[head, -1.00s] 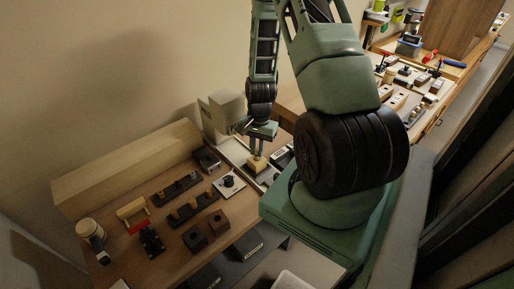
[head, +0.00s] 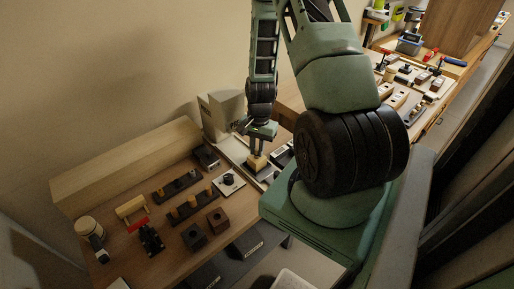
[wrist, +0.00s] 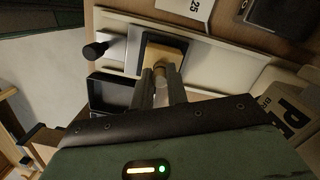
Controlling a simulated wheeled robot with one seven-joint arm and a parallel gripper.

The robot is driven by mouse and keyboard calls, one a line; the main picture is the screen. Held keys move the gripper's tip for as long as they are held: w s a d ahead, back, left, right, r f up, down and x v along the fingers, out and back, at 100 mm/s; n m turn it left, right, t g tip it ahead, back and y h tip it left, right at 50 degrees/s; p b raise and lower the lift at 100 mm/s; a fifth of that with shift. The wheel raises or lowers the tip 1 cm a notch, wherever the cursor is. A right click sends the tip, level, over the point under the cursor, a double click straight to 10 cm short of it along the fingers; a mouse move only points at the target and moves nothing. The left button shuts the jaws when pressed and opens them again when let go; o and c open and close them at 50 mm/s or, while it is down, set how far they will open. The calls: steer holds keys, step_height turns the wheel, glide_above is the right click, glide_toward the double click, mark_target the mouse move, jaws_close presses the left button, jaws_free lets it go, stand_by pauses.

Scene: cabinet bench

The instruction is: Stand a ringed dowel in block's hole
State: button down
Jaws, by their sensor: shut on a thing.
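My gripper (head: 258,151) points down over a pale wooden block (head: 257,163) at the back right of the bench. In the wrist view, my gripper (wrist: 161,88) is shut on a light wooden dowel (wrist: 160,71), and the fingers cover much of it. The dowel's far end meets the pale block (wrist: 166,53), which sits on a dark square base. I cannot tell how deep the dowel is in the block's hole. Its ring is not clear.
A white plate with a black knob (head: 229,183) lies left of my gripper. Dark peg boards (head: 195,205) and two dark holed blocks (head: 217,221) stand further left. A carton (head: 222,115) stands behind. A black open tray (wrist: 109,92) lies close by.

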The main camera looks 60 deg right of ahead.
steer(key=shift+f, duration=0.2)
stand_by(0.4)
steer(key=c, duration=1.1)
jaws_free()
steer(key=shift+c, duration=0.2)
step_height(320, 180, up, 7)
steer(key=p, duration=0.5)
steer(key=shift+d, duration=0.4)
steer(key=shift+w, duration=0.1)
